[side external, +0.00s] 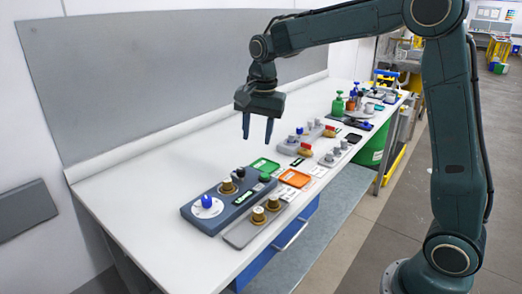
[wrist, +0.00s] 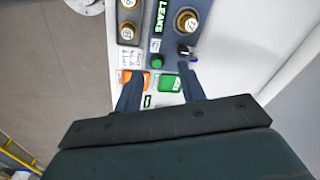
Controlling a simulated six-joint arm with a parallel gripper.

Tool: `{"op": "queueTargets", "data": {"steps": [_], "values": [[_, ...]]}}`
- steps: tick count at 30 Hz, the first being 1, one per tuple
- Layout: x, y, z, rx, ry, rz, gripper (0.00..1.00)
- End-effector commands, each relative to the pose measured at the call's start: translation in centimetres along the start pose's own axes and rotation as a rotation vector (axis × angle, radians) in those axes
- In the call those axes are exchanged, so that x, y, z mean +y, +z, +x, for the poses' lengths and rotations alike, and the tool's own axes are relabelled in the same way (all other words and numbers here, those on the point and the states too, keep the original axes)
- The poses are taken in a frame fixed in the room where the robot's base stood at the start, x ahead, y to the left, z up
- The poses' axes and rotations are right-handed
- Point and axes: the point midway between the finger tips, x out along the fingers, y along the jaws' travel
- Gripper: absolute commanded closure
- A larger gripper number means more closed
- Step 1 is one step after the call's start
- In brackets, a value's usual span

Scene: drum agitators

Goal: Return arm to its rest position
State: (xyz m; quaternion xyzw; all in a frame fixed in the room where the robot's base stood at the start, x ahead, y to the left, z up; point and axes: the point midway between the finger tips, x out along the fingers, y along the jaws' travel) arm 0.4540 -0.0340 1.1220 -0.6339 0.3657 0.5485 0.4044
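My gripper (side external: 258,128) hangs above the white bench, fingers pointing down and spread apart with nothing between them. In the wrist view my gripper (wrist: 160,90) also shows its two dark fingers apart. Below it in the side view lies a dark blue-grey panel (side external: 222,204) with a blue knob (side external: 207,201), a brass knob (side external: 228,186) and a green knob (side external: 264,177). A grey plate (side external: 246,230) with two brass knobs (side external: 258,214) lies beside it. My gripper is apart from all of these.
A green tray (side external: 265,165) and an orange tray (side external: 295,178) lie on the bench (side external: 130,205). Farther back are grey panels with red-handled parts (side external: 306,149) and green bottles (side external: 338,106). A grey board (side external: 150,70) stands behind the bench. The bench's left end is clear.

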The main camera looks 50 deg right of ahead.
Motion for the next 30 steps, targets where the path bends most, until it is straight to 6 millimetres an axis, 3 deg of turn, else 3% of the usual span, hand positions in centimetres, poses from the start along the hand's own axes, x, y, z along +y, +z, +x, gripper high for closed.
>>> {"op": "queueTargets", "data": {"steps": [6, 15, 30], "values": [[3.4, 2.4, -3.4, 0.030, -0.053, -0.182, 0.60], [8.5, 5.6, -6.4, 0.082, -0.114, -0.432, 0.60], [17.5, 10.8, -7.7, 0.201, -0.193, -0.845, 0.60]]}}
